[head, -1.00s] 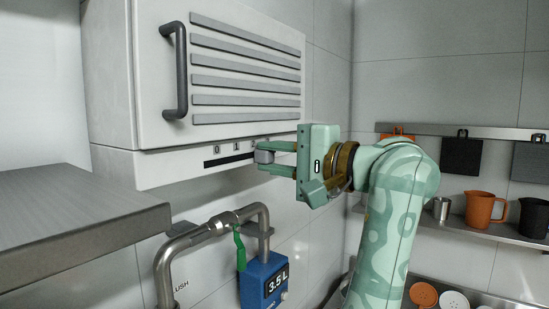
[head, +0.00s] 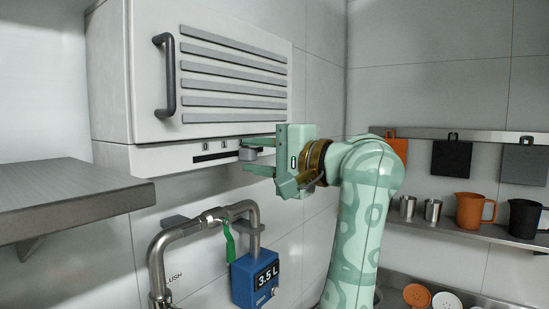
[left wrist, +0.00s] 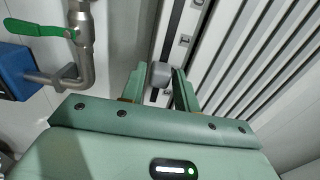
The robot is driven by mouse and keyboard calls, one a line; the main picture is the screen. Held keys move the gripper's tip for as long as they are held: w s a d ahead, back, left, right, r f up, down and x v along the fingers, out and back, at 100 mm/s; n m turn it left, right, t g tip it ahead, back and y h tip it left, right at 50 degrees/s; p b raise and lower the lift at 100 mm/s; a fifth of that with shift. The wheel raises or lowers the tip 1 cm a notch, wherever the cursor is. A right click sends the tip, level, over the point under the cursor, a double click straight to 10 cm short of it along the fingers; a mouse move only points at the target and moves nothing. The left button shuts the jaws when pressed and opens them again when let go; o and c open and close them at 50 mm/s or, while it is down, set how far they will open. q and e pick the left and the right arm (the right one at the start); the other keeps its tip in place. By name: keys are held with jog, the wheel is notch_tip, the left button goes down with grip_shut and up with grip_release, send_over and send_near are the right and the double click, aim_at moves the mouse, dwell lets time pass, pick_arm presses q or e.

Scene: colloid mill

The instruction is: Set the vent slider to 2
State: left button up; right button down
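The vent slider is a grey knob (head: 248,154) at the right part of a dark slot (head: 215,156) along the cabinet's lower front strip. Small number marks stand above the slot; 0 is legible at left, and the one nearest the knob is partly covered by the upper finger. My left gripper (head: 247,156) is at the knob, one finger above and one below. The left wrist view also shows the knob (left wrist: 160,74) between the two fingers, with narrow gaps, so the gripper is open around it. My right gripper is out of view.
The white cabinet (head: 150,115) has a dark handle (head: 166,75) and grey louvres. A grey shelf (head: 70,195) juts in at left. Cups stand on a shelf at right.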

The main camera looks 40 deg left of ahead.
pick_arm(q)
jog(key=w+d+b, duration=0.1)
jog(key=d+b, duration=0.1)
jog(key=d, duration=1.4)
jog(key=shift+w, duration=0.4)
